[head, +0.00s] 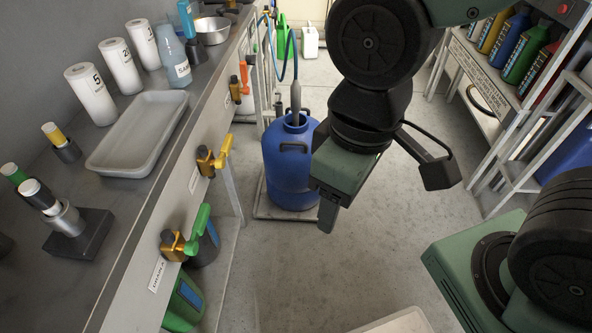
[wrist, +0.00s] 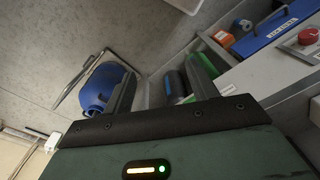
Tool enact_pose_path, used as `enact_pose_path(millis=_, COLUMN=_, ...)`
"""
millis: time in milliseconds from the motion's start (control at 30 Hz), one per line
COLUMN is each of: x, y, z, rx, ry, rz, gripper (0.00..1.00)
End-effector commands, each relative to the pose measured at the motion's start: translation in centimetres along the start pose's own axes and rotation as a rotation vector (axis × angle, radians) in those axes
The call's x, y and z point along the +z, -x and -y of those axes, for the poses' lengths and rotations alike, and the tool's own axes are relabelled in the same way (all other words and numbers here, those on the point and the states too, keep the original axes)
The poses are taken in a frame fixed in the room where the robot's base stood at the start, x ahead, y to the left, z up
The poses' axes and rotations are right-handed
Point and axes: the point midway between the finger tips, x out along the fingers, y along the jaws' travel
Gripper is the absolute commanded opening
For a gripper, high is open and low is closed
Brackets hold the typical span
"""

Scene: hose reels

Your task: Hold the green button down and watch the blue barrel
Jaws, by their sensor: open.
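The blue barrel (head: 288,175) stands on the floor past the bench, with a grey nozzle on a blue hose reaching down to its top opening. It also shows at the left in the wrist view (wrist: 98,88). My gripper (head: 328,215) hangs in front and to the right of the barrel, pointing down, apart from it. In the wrist view my gripper's fingers (wrist: 160,72) are spread with nothing held between them. I cannot make out a green button in either view. A red button (wrist: 308,36) shows at the wrist view's upper right.
The grey bench (head: 100,205) runs along the left, with brass taps on its front, one with a yellow handle (head: 223,151) and one with a green handle (head: 198,228). A bottle rack (head: 500,90) stands at the right. The middle floor (head: 310,270) is clear.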

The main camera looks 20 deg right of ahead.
Motion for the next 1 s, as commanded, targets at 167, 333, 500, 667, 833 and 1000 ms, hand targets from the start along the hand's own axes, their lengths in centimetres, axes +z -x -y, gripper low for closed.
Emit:
enact_pose_path(millis=167, x=0.02, y=-0.01, z=0.00, rx=0.000, ry=0.000, rz=0.000, gripper=0.14)
enact_pose_path(millis=333, x=0.02, y=-0.02, z=0.00, rx=0.000, ry=0.000, rz=0.000, gripper=0.00)
enact_pose_path(millis=500, x=0.02, y=-0.02, z=0.00, rx=0.000, ry=0.000, rz=0.000, gripper=0.00)
enact_pose_path(millis=667, x=0.02, y=-0.02, z=0.00, rx=0.000, ry=0.000, rz=0.000, gripper=0.00)
enact_pose_path(millis=833, x=0.02, y=-0.02, z=0.00, rx=0.000, ry=0.000, rz=0.000, gripper=0.00)
enact_pose_path(millis=1000, x=0.02, y=-0.02, z=0.00, rx=0.000, ry=0.000, rz=0.000, gripper=0.00)
